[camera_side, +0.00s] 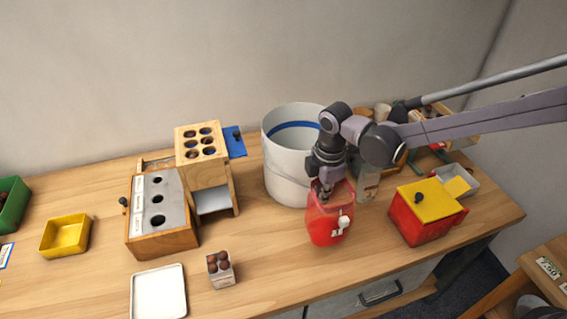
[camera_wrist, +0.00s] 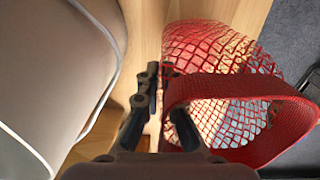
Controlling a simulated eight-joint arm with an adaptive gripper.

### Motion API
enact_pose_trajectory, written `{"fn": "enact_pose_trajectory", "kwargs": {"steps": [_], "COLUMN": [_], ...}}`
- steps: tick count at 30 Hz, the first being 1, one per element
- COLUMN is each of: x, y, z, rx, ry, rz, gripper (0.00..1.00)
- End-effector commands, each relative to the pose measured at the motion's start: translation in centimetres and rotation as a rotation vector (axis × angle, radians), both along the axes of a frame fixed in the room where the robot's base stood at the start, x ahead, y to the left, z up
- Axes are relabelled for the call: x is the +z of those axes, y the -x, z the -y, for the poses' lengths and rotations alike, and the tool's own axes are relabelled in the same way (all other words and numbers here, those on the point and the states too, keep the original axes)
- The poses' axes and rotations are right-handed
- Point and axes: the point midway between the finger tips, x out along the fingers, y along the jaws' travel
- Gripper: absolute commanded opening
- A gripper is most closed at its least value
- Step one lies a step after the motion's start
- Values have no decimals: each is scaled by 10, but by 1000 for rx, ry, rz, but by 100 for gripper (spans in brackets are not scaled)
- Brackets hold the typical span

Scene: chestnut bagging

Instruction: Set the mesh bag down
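The red mesh bag (camera_side: 325,228) hangs upright below my gripper (camera_side: 326,190) in the side view, with a white tag on its front. In the wrist view, the open red mesh (camera_wrist: 215,50) and a wide red band show beside my gripper (camera_wrist: 160,75). The fingertips come together at the bag's edge, and the gripper looks shut on it. The bag's bottom is at or just above the wooden table (camera_side: 270,262); I cannot tell if it touches.
A large white bucket (camera_side: 290,165) stands close behind and left of the bag. A red box with a yellow lid (camera_side: 427,217) is to the right. A small carton of chestnuts (camera_side: 221,275) and a white tray (camera_side: 158,294) lie at front left. The table front is clear near the bag.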

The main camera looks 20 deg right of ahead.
Motion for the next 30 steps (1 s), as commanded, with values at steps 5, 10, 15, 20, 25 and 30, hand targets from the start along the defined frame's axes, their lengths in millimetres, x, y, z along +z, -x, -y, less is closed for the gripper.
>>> {"fn": "enact_pose_trajectory", "kwargs": {"steps": [5,10,15,20,25,30], "x": [-9,-32,-44,-45,-47,-47], "y": [0,-1,-1,0,0,0], "z": [-8,-7,-7,-7,-7,-7], "rx": [-1,-1,-1,-1,-1,-1], "ry": [1,0,0,0,0,0], "rz": [0,0,0,0,0,0], "gripper": [0,0,0,0,0,28]}}
